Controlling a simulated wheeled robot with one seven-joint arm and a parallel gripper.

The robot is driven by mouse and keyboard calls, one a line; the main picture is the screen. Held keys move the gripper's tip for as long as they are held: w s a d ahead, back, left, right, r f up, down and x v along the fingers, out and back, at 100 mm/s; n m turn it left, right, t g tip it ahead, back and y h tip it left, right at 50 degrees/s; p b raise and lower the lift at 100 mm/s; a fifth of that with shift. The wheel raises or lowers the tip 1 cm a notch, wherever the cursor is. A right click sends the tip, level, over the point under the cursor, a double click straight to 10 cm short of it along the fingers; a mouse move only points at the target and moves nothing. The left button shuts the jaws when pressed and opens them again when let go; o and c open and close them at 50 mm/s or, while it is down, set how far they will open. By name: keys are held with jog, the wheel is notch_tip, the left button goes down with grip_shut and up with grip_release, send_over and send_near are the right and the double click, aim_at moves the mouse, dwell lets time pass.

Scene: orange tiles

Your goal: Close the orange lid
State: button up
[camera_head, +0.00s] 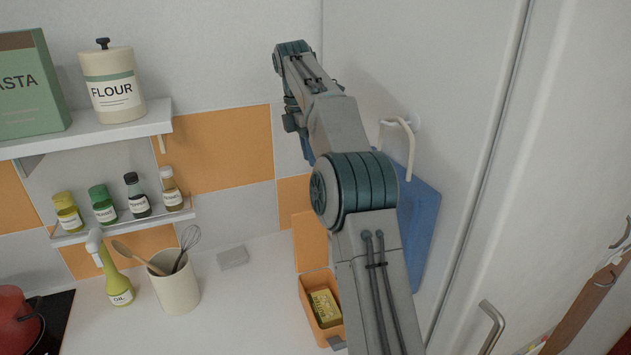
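An orange box (308,290) stands on the counter near the wall, partly hidden behind my arm. A yellow packet with dark print lies inside it. The orange lid (310,243) stands upright at the back of the box, so the box is open. Its right side is hidden by my arm. My arm rises from the bottom of the view, bends at a large joint and reaches up and away toward the wall. My gripper's fingers do not show; they are hidden behind the arm links. I see no contact with the lid.
A blue board (420,225) hangs at the right, partly behind my arm, near a cream handle-like loop (405,135). A utensil crock (175,288) and oil bottle (119,285) stand left of the box. Shelves (130,222) hold several bottles. Counter between crock and box is mostly clear.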

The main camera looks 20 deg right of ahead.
jog(key=shift+w+a+h+p, duration=0.6)
jog(key=shift+a+h+p, duration=0.75)
jog(key=shift+a, duration=0.9)
jog(key=x, duration=1.3)
jog(key=shift+s+d+f, duration=0.25)
jog(key=shift+d+f, duration=0.05)
grip_shut()
